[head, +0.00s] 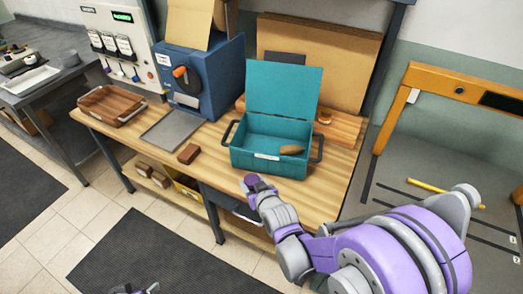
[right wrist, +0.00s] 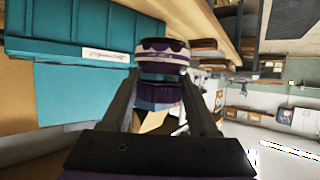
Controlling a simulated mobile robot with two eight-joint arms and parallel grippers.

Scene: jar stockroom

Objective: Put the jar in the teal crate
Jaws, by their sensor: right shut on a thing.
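The teal crate (head: 245,160) stands on the wooden bench with its lid raised, and a brown object (head: 291,149) lies inside. Its wall and white label also show at the upper left of the right wrist view (right wrist: 60,35). My right gripper (right wrist: 163,75) is shut on the jar (right wrist: 163,55), which has a dark purple and white banded end. In the head view the jar (head: 252,180) is at the bench's front edge, outside the crate, to its lower left. Grey tips, apparently my left gripper (head: 138,289), show at the bottom edge; their opening is unclear.
A brown block (head: 188,154), a grey tray (head: 170,131) and a wooden tray (head: 112,108) lie left of the crate. A blue machine (head: 205,75) stands behind them. A dark handle (head: 317,148) sticks out at the crate's right. Bare bench top shows left of the crate.

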